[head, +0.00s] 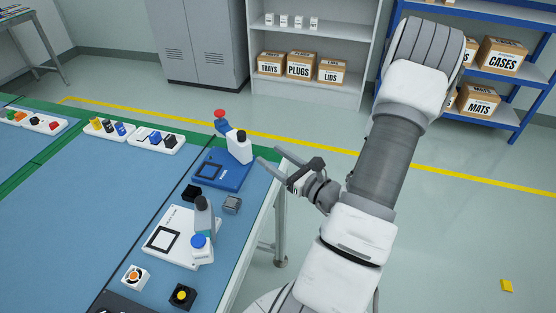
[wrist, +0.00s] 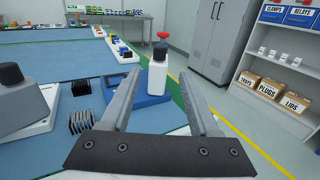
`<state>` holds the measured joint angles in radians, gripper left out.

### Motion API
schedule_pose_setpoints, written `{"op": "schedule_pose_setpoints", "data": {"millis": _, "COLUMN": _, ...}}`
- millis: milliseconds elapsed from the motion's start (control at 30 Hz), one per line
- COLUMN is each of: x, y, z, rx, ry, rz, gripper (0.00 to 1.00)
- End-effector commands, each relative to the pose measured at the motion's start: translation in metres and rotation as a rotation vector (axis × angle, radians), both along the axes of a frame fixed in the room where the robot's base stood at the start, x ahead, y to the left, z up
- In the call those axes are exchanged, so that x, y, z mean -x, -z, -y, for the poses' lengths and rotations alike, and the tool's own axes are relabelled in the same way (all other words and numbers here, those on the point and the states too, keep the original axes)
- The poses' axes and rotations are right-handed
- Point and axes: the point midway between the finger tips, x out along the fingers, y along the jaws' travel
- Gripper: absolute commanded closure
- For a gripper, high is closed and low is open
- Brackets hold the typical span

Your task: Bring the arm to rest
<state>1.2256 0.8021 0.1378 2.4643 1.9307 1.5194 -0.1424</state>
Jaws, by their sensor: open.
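My gripper (head: 270,164) is open and empty in the head view, just off the right edge of the blue-topped table (head: 92,200). Its two fingers point left toward a blue device with a white head (head: 238,148) and a red knob (head: 220,114). In the wrist view, the open fingers (wrist: 168,75) frame the device's white head (wrist: 157,76) beyond them. Nothing is between the fingers. I cannot tell whether a fingertip touches the device. My arm (head: 385,160) reaches across the right side of the head view.
A white device (head: 168,236) stands nearer on the table, with a grey finned block (head: 232,204) and a black block (head: 191,192) close by. White trays (head: 155,139) of small parts line the far side. Shelves with boxes (head: 299,68) stand behind. The floor at right is mostly clear.

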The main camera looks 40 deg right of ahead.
Motion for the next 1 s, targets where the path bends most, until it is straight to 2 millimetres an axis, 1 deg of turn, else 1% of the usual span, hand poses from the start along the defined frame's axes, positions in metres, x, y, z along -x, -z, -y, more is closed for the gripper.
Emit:
{"op": "schedule_pose_setpoints", "data": {"millis": 33, "x": 0.0055, "y": 0.0003, "z": 0.0009, "rx": -0.001, "ry": 0.002, "rz": -0.001, "gripper": 0.38}}
{"op": "schedule_pose_setpoints", "data": {"millis": 100, "x": 0.01, "y": 0.0002, "z": 0.0008, "rx": -0.001, "ry": 0.001, "rz": -0.001, "gripper": 0.38}}
{"op": "schedule_pose_setpoints", "data": {"millis": 200, "x": 0.0131, "y": 0.0001, "z": 0.0008, "rx": -0.001, "ry": 0.0, "rz": -0.001, "gripper": 0.38}}
{"op": "schedule_pose_setpoints", "data": {"millis": 1000, "x": 0.0131, "y": 0.0002, "z": 0.0009, "rx": -0.001, "ry": 0.0, "rz": 0.0, "gripper": 0.38}}
